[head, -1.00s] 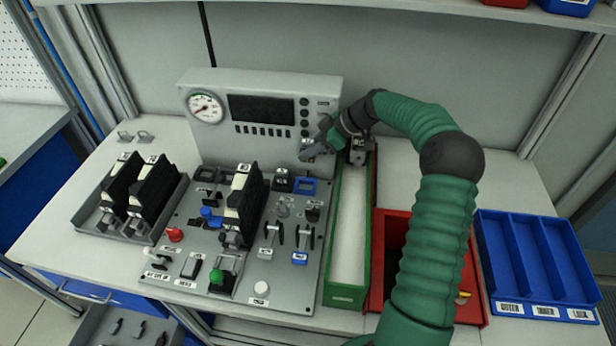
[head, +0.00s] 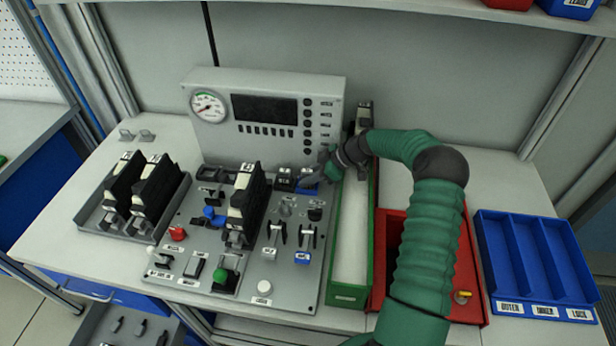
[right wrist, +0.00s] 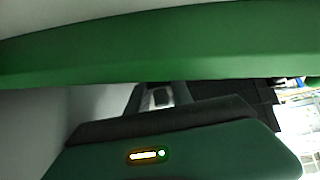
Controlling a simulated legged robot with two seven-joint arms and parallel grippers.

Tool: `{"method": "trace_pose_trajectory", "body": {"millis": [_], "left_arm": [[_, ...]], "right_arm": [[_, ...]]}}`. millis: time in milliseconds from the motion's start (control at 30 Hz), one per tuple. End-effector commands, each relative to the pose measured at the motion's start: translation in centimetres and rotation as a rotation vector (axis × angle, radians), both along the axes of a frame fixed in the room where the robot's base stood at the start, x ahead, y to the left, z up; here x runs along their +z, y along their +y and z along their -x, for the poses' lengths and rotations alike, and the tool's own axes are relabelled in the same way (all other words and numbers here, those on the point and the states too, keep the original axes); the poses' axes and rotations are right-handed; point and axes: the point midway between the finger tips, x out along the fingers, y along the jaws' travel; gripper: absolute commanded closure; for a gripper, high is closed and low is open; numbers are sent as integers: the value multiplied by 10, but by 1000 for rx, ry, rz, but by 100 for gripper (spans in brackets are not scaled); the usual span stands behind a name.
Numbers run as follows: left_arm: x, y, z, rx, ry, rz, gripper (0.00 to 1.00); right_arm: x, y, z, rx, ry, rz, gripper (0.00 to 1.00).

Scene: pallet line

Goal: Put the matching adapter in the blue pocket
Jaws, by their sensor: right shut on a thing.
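The blue pocket (head: 307,190) is a small blue-rimmed socket on the grey panel, right of a black block with a white label (head: 285,177). My right gripper (head: 322,176) is beside and just above the pocket's right side, pointing left. It is shut on a small dark adapter (head: 306,178) that shows a pale label. The adapter is over the pocket and partly covers it; I cannot tell whether it is seated. The right wrist view is mostly filled by green and dark surfaces and does not show the pocket clearly. My left gripper is not in view.
A long green tray (head: 345,295) with a pale inside lies right of the panel, then a red bin (head: 470,314) and a blue divided bin (head: 590,292). A gauge console (head: 262,140) stands behind.

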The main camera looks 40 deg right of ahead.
Motion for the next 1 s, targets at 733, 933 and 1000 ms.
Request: {"method": "trace_pose_trajectory", "body": {"millis": [733,933,1000], "left_arm": [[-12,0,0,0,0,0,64],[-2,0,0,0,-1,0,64],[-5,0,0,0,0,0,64]], "right_arm": [[-18,0,4,4,14,-4,51],[2,-7,11,2,12,-4,51],[17,-16,21,0,10,-3,51]]}}
